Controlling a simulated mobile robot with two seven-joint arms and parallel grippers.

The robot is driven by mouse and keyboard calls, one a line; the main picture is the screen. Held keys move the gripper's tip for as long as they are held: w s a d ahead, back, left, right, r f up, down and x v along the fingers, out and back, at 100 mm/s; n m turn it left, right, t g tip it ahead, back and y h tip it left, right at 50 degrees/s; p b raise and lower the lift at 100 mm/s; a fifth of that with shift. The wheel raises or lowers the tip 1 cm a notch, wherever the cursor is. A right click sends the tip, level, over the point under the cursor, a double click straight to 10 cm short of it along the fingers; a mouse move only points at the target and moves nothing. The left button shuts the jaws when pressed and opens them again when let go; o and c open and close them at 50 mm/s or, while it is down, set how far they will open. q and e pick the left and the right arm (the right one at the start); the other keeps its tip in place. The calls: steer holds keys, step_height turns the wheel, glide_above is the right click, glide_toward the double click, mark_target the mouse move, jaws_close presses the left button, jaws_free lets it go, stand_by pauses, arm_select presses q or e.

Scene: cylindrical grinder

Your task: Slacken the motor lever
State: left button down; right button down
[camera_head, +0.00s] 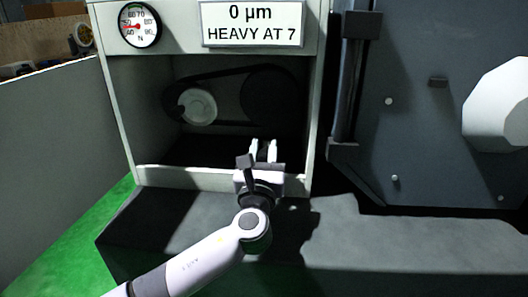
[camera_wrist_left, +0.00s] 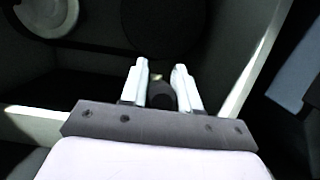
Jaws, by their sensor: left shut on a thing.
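My left gripper (camera_head: 264,151) reaches over the front lip of the open machine housing. It is shut on a dark rounded knob (camera_wrist_left: 162,98), which shows between the two pale fingers (camera_wrist_left: 160,84) in the left wrist view. The knob looks like the end of the motor lever; the rest of the lever is lost in shadow. In the head view the fingers and wrist hide it. Behind, a black belt (camera_head: 222,73) runs round a pale pulley (camera_head: 197,106) and a large dark wheel (camera_head: 270,95). My right gripper is not in view.
The housing's front lip (camera_head: 160,178) lies below my gripper, and its right wall (camera_head: 315,120) stands close by. A dial gauge (camera_head: 140,25) and a sign (camera_head: 252,23) reading "0 µm HEAVY AT 7" sit above. A grey machine panel (camera_head: 430,120) stands to the right.

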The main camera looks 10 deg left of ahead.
arm_select(q)
steer(key=shift+f, duration=0.7)
steer(key=c, duration=0.9)
jaws_free()
steer(key=shift+s, duration=0.1)
steer(key=shift+c, duration=0.2)
steer(key=shift+r, duration=0.2)
steer(key=v, duration=0.7)
steer(key=shift+s, duration=0.15)
